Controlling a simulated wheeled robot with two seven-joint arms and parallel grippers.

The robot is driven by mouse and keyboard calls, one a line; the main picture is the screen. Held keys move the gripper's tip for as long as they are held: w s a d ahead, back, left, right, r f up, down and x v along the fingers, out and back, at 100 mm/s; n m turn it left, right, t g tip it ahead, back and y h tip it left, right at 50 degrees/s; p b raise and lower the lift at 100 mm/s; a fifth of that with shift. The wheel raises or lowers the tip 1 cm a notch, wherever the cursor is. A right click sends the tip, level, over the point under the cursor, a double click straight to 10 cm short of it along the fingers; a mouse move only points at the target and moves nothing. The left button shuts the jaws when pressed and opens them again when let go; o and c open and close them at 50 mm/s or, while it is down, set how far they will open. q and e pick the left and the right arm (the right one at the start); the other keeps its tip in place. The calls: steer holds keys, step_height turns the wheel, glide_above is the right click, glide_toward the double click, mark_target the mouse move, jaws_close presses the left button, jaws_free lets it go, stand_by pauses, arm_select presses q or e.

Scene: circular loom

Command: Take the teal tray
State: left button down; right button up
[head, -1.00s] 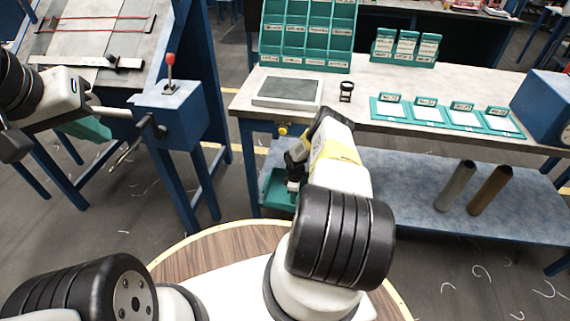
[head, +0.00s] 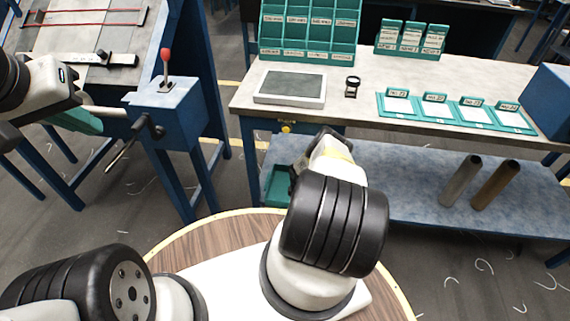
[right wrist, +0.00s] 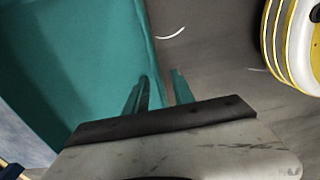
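The teal tray (head: 277,186) sits on the lower shelf beneath the bench, partly hidden by my right arm. In the right wrist view its teal surface (right wrist: 75,60) fills the left side, with its edge running down towards my right gripper (right wrist: 162,90). The two narrow fingertips stand apart, one over the teal side and one just beyond the edge; contact is not clear. My left gripper (head: 72,96) is at the left, beside the blue crank box; its fingertips do not show clearly.
The blue crank box (head: 175,105) with a red-knobbed lever stands left of the bench (head: 240,98). On the bench are a grey slab (head: 290,87), a small black stand (head: 352,87) and a teal card rack (head: 455,110).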

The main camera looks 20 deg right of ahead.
jaws_close()
steer(key=shift+w, duration=0.1)
stand_by(1.2)
